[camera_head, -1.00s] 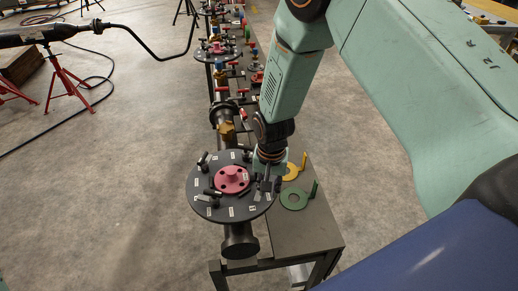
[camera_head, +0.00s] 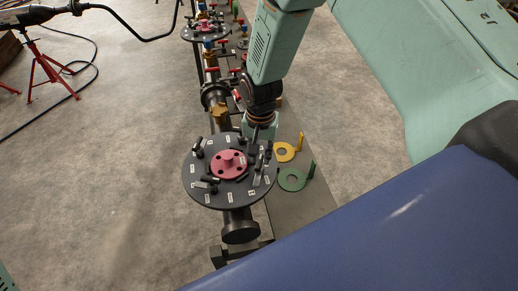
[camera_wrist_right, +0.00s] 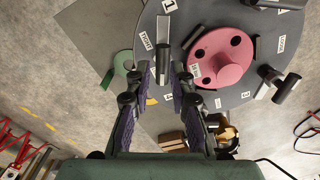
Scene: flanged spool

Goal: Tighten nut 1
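The dark round flange (camera_head: 236,196) with white labels and a pink hub (camera_head: 229,164) sits on the pipe. Several black nuts with bar handles stand around the flange. In the right wrist view, a label reading 1 (camera_wrist_right: 169,6) lies at the top, with a nut with a bar handle (camera_wrist_right: 163,45) just below it. My right gripper (camera_head: 260,148) is at the flange's right edge. In the wrist view its fingers (camera_wrist_right: 157,74) are apart, with the handle's lower end between or just beyond the tips; contact cannot be told. My left gripper is not in view.
A green ring with a tab (camera_head: 292,180) and a yellow one (camera_head: 285,152) lie on the bench right of the flange. A brass fitting (camera_head: 220,113) and another flange (camera_head: 205,31) are behind. A red stand (camera_head: 50,70) is at the left over open floor.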

